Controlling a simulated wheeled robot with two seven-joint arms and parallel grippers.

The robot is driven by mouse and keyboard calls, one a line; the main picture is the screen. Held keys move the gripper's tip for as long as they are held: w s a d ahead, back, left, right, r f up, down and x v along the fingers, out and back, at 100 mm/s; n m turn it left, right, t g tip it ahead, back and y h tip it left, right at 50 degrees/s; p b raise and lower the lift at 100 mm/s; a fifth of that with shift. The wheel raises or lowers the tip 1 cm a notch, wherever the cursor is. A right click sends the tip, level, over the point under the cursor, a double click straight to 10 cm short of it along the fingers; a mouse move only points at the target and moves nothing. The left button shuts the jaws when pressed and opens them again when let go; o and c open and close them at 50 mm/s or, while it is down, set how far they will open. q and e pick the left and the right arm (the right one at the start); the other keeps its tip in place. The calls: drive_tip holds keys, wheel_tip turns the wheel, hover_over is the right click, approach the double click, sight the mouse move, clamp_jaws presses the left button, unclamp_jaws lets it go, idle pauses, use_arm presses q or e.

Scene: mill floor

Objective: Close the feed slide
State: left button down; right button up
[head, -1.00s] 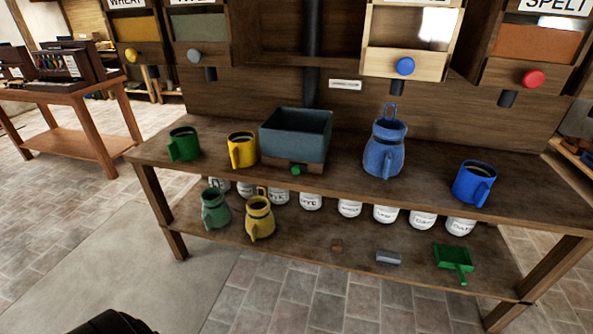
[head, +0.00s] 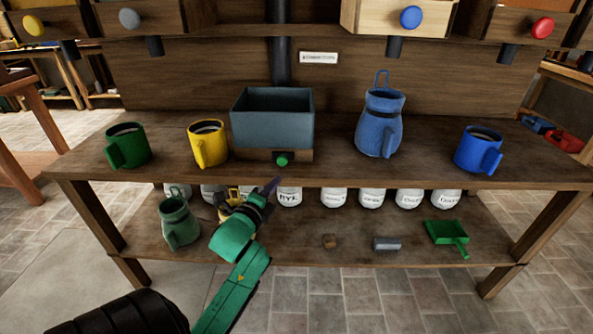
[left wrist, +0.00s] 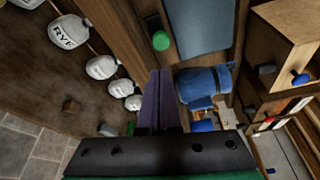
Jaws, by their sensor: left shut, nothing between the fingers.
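The grey-blue feed hopper (head: 272,128) stands on the upper shelf of the bench, on a wooden base (head: 250,155). A green knob (head: 283,160) sticks out of the front of that base, and it also shows in the left wrist view (left wrist: 160,41). I cannot tell how far the slide behind the knob stands out. My left gripper (head: 274,184), with purple fingers, is just below and in front of the knob, near the shelf's front edge. Its fingers (left wrist: 160,74) are shut and empty, apart from the knob. My right gripper is out of view.
On the upper shelf stand a green mug (head: 128,146), a yellow mug (head: 207,144), a blue jug (head: 380,128) and a blue mug (head: 478,148). White jars, a green jug (head: 178,222) and a green scoop (head: 446,233) are on the lower shelf. Drawers with coloured knobs hang above.

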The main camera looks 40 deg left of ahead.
sight(264, 173)
use_arm(q)
drive_tip(key=x, duration=0.4)
drive_tip(key=shift+w+d+r, duration=0.25)
drive_tip(key=shift+d+r, duration=0.05)
drive_tip(key=shift+d, duration=0.05)
drive_tip(key=x, duration=0.4)
drive_tip(key=shift+w+a+f, duration=0.2)
drive_tip(key=shift+w+f, duration=0.05)
drive_tip(key=shift+w, duration=0.35)
drive_tip(key=shift+a, duration=0.1)
drive_tip(key=s+a+p, duration=0.1)
drive_tip(key=s+a, duration=0.1)
drive_tip(key=s+a+p, duration=0.1)
drive_tip(key=s+a, duration=0.1)
drive_tip(key=a, duration=0.1)
drive_tip(key=shift+s+a, duration=0.15)
drive_tip(key=shift+a, duration=0.15)
drive_tip(key=shift+s+a, duration=0.2)
drive_tip(key=shift+a, duration=0.1)
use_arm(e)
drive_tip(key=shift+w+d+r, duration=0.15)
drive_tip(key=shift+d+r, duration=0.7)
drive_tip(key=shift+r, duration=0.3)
